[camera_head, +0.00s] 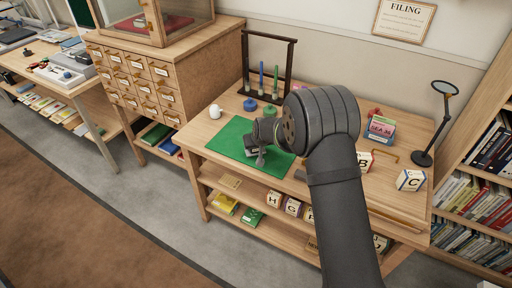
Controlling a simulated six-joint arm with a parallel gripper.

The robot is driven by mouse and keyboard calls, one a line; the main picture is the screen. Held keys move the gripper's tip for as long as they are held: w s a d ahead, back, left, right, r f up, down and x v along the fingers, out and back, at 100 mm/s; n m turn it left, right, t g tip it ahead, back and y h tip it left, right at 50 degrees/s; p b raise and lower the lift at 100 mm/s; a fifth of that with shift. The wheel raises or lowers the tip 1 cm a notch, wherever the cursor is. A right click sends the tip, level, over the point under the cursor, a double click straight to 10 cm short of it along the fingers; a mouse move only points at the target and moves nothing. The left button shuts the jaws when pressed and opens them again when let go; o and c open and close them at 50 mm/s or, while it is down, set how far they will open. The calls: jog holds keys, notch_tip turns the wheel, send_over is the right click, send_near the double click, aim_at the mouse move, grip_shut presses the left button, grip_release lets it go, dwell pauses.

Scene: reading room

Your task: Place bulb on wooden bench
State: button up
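The wooden bench (222,160) stands in the middle, with a green mat (226,138) on its top. My gripper (260,157) points down over the mat. A dark and pale shape (251,151) shows at its fingertips, too small to tell what it is or whether it is held. I cannot tell for sure which thing is the bulb. A small white rounded thing (215,112) sits on the bench's left end, and small blue rounded things (250,104) sit behind the mat. My arm hides part of the bench's middle.
A dark rack (291,70) with upright coloured sticks stands at the bench's back. On the right are lettered blocks (410,180), a small box (380,130) and a magnifier on a stand (422,158). A drawer cabinet (180,80) stands left, a bookshelf (480,170) right.

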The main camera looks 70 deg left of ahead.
jog(key=shift+f, duration=0.55)
jog(key=shift+f, duration=0.15)
jog(key=o, duration=1)
jog(key=shift+d+r, duration=0.15)
jog(key=shift+r, duration=0.3)
jog(key=v, duration=0.9)
jog(key=shift+d+r, duration=0.15)
jog(key=shift+r, duration=0.15)
jog(key=shift+o, duration=0.9)
jog(key=shift+v, duration=0.85)
